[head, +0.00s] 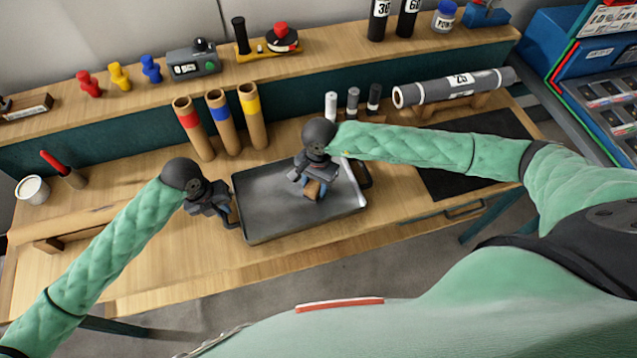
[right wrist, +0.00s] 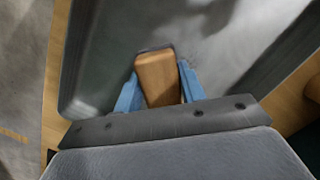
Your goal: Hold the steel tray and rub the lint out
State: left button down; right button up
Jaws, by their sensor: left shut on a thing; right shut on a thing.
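The steel tray (head: 268,217) lies flat on the wooden workbench. My left gripper (head: 231,217) is shut at the tray's left side; the arm hides what part of it is gripped. My right gripper (head: 310,186) is over the right half of the tray, shut on a wooden block (head: 315,189). In the right wrist view the wooden block (right wrist: 159,78) sits between the blue fingers (right wrist: 158,92), low over or on the tray floor (right wrist: 218,58); contact cannot be told. Pale, hazy patches show on the tray floor; whether they are lint or reflections is unclear.
Three cardboard tubes (head: 224,123) stand behind the tray. A large grey roll (head: 452,88) lies on a stand at the back right, beside small upright cylinders (head: 352,103). A dark mat (head: 478,160) lies right of the tray. A white cup (head: 33,189) stands far left.

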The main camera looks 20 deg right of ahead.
jog(key=shift+a, duration=1.2)
jog(key=shift+w+a, duration=0.1)
jog(key=shift+w, duration=0.5)
jog(key=shift+w+d, duration=0.1)
jog(key=shift+d, duration=2.35)
jog(key=shift+a, duration=2.25)
jog(key=shift+a+r, duration=0.15)
jog(key=shift+a, duration=0.1)
notch_tip(320, 180, up, 8)
jog(key=shift+d, duration=0.1)
